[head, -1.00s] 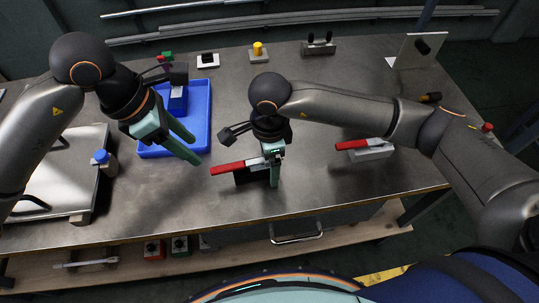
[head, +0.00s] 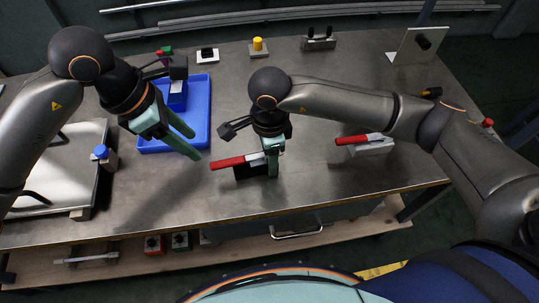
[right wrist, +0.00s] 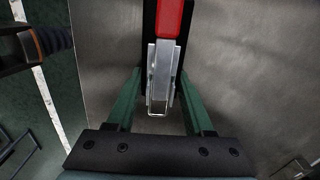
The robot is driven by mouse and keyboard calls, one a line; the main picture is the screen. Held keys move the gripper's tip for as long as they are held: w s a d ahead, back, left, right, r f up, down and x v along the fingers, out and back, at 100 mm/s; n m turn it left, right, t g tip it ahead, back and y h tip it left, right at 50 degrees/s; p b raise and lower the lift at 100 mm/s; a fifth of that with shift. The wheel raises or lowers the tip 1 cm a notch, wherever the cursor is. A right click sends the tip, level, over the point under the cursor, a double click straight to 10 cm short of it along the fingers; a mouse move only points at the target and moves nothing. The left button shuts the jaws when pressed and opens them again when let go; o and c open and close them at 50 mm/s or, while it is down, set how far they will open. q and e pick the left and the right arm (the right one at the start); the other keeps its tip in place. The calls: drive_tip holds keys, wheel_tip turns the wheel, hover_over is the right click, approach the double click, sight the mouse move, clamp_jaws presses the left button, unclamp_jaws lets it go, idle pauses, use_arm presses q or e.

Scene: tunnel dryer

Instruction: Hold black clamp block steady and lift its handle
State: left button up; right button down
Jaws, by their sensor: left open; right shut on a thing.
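The black clamp block (head: 245,174) stands on the metal bench near its front edge, mostly hidden under its red handle (head: 231,162). The handle lies low and points left. In the right wrist view the red handle (right wrist: 169,18) and the metal clamp part (right wrist: 161,75) sit over the black block (right wrist: 149,22), between the green fingers. My right gripper (head: 273,170) is shut on the black clamp block from above. My left gripper (head: 197,145) is open and empty, up and to the left of the handle's tip, apart from it.
A blue tray (head: 206,113) lies behind my left gripper. A second red-handled clamp on a grey block (head: 371,148) stands to the right.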

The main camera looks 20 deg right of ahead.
use_arm(q)
drive_tip(key=c, duration=0.3)
drive_tip(key=shift+s+f+g+h, duration=0.1)
drive_tip(key=shift+f+g+h, duration=0.2)
drive_tip(key=shift+f, duration=0.1)
drive_tip(key=c, duration=0.3)
drive_tip(key=f+h, duration=0.1)
drive_tip(key=a+f+m+g+h, duration=0.1)
drive_tip(key=h, duration=0.1)
drive_tip(key=s+f+g+h, duration=0.1)
drive_tip(key=f, duration=0.1)
drive_tip(key=shift+a+m+h, duration=0.3)
drive_tip(key=shift+m, duration=0.1)
clamp_jaws()
drive_tip(key=a+f+h, duration=0.1)
drive_tip(key=a, duration=0.1)
drive_tip(key=w+a+f+t+h, duration=0.1)
drive_tip(key=a+h, duration=0.1)
drive_tip(key=a+f+h, duration=0.1)
drive_tip(key=f, duration=0.1)
drive_tip(key=shift+w+a+t+h, duration=0.25)
drive_tip(key=shift+a+t+h, duration=0.05)
drive_tip(key=shift+a, duration=0.1)
drive_tip(key=shift+w+a+f+n+t, duration=0.2)
drive_tip(key=shift+a+n+t, duration=0.1)
drive_tip(key=shift+a+t, duration=0.15)
